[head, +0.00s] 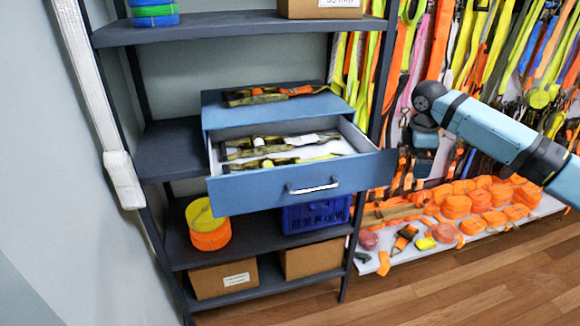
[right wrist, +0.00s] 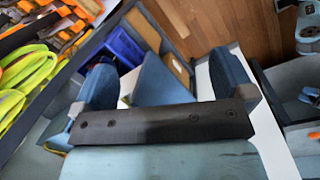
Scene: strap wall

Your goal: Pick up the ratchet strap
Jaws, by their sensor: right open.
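A ratchet strap with dark metal parts and an orange piece (head: 273,95) lies on top of the blue drawer cabinet (head: 215,113). Other ratchet straps with dark handles and yellow-green webbing (head: 270,163) lie inside the pulled-out drawer (head: 265,188). My right arm comes in from the right, its wrist part beside the drawer's right end in the head view. In the right wrist view my right gripper (right wrist: 172,82) has its two blue fingers wide apart, with no strap seen held between them. My left gripper is not in view.
The cabinet stands on a dark shelf rack (head: 160,140). Below are yellow and orange rolls (head: 208,228), a blue crate (head: 318,214) and cardboard boxes (head: 222,277). Hanging straps (head: 492,50) and orange rolls (head: 457,206) fill the right side. The wooden floor at front right is clear.

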